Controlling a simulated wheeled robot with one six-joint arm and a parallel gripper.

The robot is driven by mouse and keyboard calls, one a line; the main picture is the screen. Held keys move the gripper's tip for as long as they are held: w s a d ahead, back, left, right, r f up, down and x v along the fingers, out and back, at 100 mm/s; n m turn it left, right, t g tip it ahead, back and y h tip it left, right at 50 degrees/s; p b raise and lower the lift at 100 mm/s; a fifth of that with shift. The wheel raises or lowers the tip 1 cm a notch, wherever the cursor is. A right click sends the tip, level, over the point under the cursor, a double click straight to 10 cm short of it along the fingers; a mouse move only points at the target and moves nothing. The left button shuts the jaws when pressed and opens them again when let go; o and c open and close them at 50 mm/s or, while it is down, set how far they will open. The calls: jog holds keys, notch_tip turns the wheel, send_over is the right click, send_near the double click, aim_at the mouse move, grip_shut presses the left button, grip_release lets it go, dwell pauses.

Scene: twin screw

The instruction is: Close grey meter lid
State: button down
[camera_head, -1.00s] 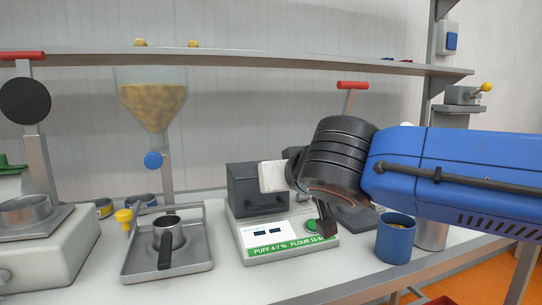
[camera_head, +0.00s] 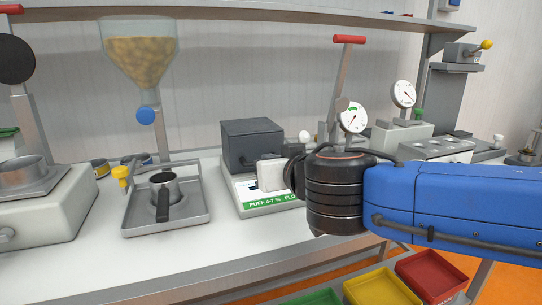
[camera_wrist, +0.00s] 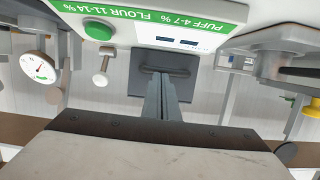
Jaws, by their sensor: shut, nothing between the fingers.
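The meter (camera_head: 273,206) is a pale box with a display and a green "PUFF 4-7 % FLOUR" label, standing on the bench. Its dark grey lid (camera_head: 252,143) rises as a boxy block at the back of the meter; I see no open gap in it. In the wrist view, which is upside down, the lid (camera_wrist: 143,87) shows its bar handle (camera_wrist: 166,71). My gripper (camera_wrist: 162,78) is shut and empty, its fingertips pointing at the lid close to the handle; I cannot tell whether they touch. In the head view my wrist hides the fingers and the meter's right part.
A metal tray (camera_head: 140,222) with a small dark-handled pot (camera_head: 164,187) stands left of the meter. A hopper (camera_head: 138,55) hangs above. Dial gauges (camera_head: 353,117) stand to the right. Green, yellow and red bins (camera_head: 432,279) sit below the front edge. Bare bench lies in front.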

jog(key=shift+f, duration=1.6)
jog(key=shift+s+d, duration=0.1)
jog(key=shift+s, duration=0.45)
jog(key=v, duration=0.2)
jog(key=r+v, duration=0.1)
jog(key=v, duration=0.2)
jog(key=shift+w, duration=0.1)
jog(key=v, duration=1.2)
jog(key=shift+w+r, duration=0.15)
jog(key=shift+r, duration=0.25)
